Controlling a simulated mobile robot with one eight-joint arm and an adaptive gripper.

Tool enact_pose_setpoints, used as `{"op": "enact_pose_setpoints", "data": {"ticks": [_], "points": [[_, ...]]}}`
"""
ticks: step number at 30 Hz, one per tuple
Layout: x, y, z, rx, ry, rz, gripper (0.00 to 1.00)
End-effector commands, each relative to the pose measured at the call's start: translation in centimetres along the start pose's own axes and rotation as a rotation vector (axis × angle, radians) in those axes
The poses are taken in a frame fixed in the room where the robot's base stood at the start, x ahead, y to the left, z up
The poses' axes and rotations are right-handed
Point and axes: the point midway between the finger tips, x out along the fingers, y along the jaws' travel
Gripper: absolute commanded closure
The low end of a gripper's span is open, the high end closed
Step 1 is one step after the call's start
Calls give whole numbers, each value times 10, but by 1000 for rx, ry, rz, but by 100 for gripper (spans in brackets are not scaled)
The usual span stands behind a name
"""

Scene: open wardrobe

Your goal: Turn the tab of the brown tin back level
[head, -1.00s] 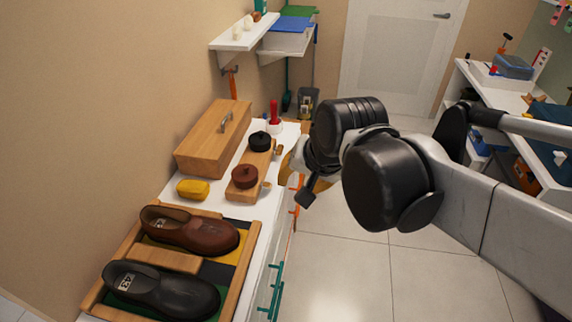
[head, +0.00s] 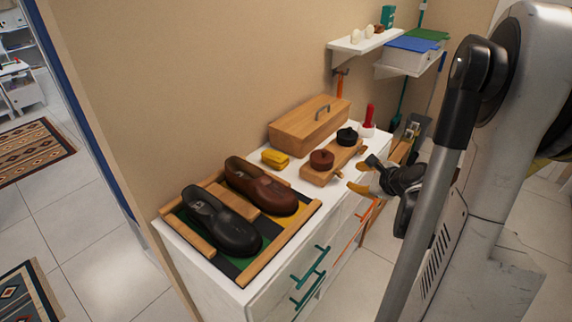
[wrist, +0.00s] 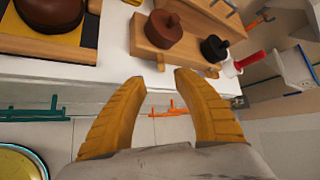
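The brown tin (head: 321,160) sits on a wooden stand (head: 318,179) on the white cabinet, beside a black tin (head: 347,136). The wrist view shows the brown tin (wrist: 163,30) at the top, with a small knob on its lid. A small wooden tab (wrist: 160,62) sticks out at the stand's near edge below the brown tin; its exact tilt is hard to tell. A similar tab (wrist: 212,72) is below the black tin. My gripper (head: 360,178) is open and empty in front of the stand, its yellow fingers (wrist: 160,77) apart and short of the tab.
Brown and black shoes (head: 222,222) lie on a tray to the left. A yellow block (head: 275,158), a wooden box (head: 310,125) and a red-handled stamp (head: 368,120) stand around the tins. Green handles (head: 310,266) protrude from the cabinet front. A shelf (head: 362,43) hangs above.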

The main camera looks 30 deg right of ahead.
Motion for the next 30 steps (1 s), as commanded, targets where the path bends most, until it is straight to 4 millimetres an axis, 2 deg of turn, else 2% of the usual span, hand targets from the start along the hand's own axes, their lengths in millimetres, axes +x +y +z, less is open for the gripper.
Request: {"op": "enact_pose_setpoints", "data": {"ticks": [1,5,18,24,30], "points": [[1,-2,-9,30,2,-15,64],[10,-3,-14,53,0,-23,64],[92,-4,-13,47,0,-21,64],[107,-5,-12,48,0,-20,64],[108,-6,-12,48,1,-21,64]]}}
